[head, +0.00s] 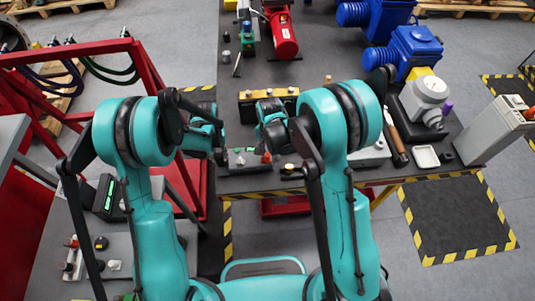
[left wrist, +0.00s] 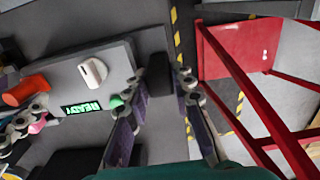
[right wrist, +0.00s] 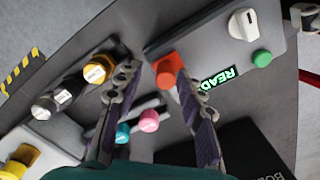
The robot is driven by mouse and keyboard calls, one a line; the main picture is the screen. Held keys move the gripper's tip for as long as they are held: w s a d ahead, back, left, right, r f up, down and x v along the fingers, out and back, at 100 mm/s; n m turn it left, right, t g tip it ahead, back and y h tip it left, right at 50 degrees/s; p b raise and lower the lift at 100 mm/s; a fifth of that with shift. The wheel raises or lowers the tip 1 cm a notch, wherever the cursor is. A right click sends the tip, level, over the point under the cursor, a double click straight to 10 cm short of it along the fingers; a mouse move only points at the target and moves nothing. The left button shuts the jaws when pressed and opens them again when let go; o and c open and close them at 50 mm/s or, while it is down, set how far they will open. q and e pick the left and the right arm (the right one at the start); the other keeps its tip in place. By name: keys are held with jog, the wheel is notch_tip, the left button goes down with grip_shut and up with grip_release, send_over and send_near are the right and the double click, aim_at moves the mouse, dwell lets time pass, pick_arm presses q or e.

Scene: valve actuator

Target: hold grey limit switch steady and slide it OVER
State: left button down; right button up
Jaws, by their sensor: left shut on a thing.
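My left gripper (left wrist: 162,78) is shut on a small dark grey block (left wrist: 160,72), which looks like the limit switch. The block sits between the fingertips beside the end of a grey control panel (left wrist: 72,75). In the head view my left gripper (head: 220,156) is at the panel's left end. My right gripper (right wrist: 147,68) is open above the panel's other end.
The panel has a white selector knob (right wrist: 242,23), a green button (right wrist: 262,58) and a lit READY display (right wrist: 217,79). Pink (right wrist: 149,121) and cyan (right wrist: 122,132) buttons stand below the right fingers. A red frame (head: 75,50) stands left of the bench.

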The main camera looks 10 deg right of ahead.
pick_arm(q)
jog(key=shift+d, duration=0.1)
pick_arm(e)
notch_tip(320, 180, up, 12)
dwell(0.5)
pick_arm(q)
jog(key=c, duration=1.2)
grip_release()
jog(key=shift+r, duration=0.1)
